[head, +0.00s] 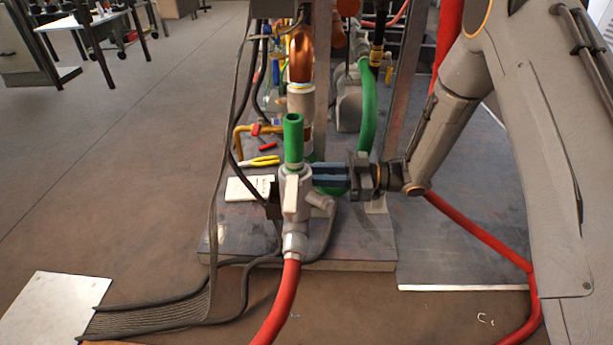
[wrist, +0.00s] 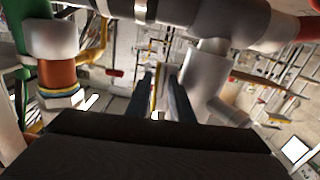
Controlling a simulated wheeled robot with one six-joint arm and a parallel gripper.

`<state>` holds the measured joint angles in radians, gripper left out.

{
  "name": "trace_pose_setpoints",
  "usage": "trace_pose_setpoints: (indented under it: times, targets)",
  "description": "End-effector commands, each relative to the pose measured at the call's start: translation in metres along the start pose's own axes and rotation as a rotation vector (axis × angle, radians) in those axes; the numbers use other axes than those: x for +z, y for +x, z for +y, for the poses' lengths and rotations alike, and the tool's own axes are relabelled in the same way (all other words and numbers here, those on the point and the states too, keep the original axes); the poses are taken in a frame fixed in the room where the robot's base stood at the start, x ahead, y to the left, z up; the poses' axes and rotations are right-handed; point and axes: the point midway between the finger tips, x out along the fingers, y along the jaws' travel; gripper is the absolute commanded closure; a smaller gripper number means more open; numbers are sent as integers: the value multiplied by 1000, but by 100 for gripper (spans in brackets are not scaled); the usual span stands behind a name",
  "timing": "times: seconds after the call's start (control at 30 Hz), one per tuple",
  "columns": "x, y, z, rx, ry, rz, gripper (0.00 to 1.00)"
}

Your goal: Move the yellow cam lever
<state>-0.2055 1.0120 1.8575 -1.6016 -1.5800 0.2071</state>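My gripper (head: 322,175) reaches in from the right, with blue-grey fingers beside a grey valve fitting (head: 303,205) that has a green-sleeved top and a red hose below. In the wrist view my gripper (wrist: 161,92) shows two dark fingers with a gap between them; it looks open. A thin yellow strip (wrist: 153,98) shows in that gap; I cannot tell whether it is the yellow cam lever or something behind, and no contact is visible. A pale lever (head: 291,197) hangs on the fitting's front. No yellow cam lever is clearly identifiable in the head view.
A copper pipe (head: 301,60) and a green hose (head: 367,110) rise behind my gripper. A yellow-handled tool (head: 258,161) lies on the grey base plate (head: 350,248). Dark cables (head: 215,265) and a red hose (head: 280,305) run in front. Floor at left is mostly clear.

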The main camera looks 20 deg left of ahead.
Motion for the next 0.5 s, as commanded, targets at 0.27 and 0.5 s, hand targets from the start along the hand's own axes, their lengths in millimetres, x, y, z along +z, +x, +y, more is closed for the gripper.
trace_pose_setpoints:
  times: [0.27, 0.5]
  targets:
    - [0, 8, 0, 2, 1, 0, 80]
    - [0, 8, 0, 2, 1, -1, 100]
